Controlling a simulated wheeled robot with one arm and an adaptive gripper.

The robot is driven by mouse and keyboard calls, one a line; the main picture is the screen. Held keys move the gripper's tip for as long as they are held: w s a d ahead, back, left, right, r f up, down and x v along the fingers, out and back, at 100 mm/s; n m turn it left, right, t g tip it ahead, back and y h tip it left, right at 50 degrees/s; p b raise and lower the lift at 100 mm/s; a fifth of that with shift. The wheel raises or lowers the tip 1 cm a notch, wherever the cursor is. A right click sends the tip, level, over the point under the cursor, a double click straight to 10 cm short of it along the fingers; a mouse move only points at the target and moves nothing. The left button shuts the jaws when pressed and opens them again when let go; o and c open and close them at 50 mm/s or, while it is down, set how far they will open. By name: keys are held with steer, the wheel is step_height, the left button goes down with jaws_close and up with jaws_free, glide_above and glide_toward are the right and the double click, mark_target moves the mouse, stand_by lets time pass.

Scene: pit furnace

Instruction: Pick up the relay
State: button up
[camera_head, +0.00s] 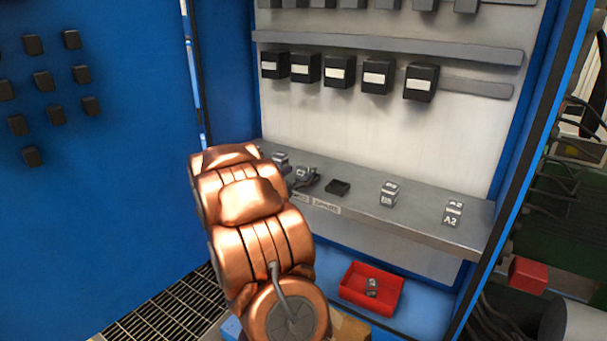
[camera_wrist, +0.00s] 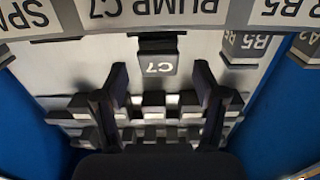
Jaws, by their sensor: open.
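My gripper (camera_wrist: 161,76) is open, with one dark finger on each side of the relay and a visible gap on both sides.
On the metal shelf (camera_head: 420,219), relays B5 (camera_head: 389,193) and A2 (camera_head: 453,212) stand to the right. A red bin (camera_head: 352,292) with small parts sits below. Black units (camera_head: 340,71) line a rail behind. Blue cabinet walls flank the shelf.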

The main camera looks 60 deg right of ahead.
mark_target(307, 166)
steer(key=shift+w+d+r+p, duration=0.15)
steer(key=shift+d+p, duration=0.15)
steer(key=shift+d, duration=0.7)
steer(key=shift+d+p, duration=0.9)
steer(key=shift+d, duration=1.85)
steer(key=shift+c, duration=0.2)
jaws_close()
